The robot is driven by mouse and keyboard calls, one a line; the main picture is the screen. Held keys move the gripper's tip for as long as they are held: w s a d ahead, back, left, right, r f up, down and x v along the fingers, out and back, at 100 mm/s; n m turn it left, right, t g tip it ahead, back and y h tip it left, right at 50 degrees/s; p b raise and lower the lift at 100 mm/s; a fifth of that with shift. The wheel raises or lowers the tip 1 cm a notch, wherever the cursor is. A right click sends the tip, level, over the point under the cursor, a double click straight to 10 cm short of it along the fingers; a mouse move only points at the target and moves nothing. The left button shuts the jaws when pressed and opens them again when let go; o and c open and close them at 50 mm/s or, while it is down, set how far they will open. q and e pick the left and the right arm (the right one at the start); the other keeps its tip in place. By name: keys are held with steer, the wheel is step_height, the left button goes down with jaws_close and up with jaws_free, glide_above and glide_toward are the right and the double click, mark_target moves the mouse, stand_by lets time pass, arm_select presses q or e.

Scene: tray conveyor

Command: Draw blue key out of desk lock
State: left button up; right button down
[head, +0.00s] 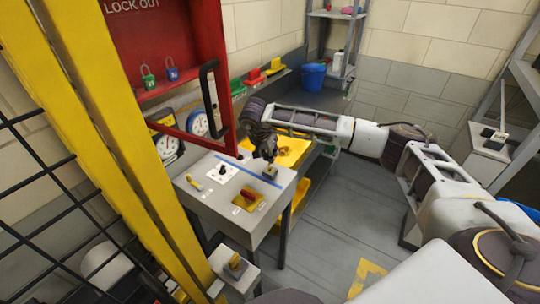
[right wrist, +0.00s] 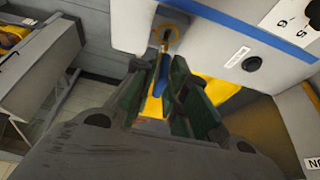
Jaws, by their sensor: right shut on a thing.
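My right gripper (head: 268,158) reaches down over the grey desk (head: 225,208) from the right. It also shows in the right wrist view (right wrist: 167,75), where its green-padded fingers are shut on the blue key (right wrist: 161,77). The key's blue part lies between the fingers. A brass ring-like piece (right wrist: 166,34) shows at the desk just beyond the fingertips, in line with the key. In the head view a small tan lock plate (head: 271,174) sits right below the gripper. I cannot tell how deep the key sits in the lock. My left gripper is not in view.
A red lever on a yellow plate (head: 249,198), a white plate with black knobs (head: 221,171) and a yellow-handled switch (head: 194,182) are on the desk. A red cabinet (head: 165,60) stands behind it, and yellow posts (head: 110,130) at left. Floor to the right is clear.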

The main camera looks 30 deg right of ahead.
steer(key=shift+r+p, duration=0.5)
steer(key=shift+r, duration=0.8)
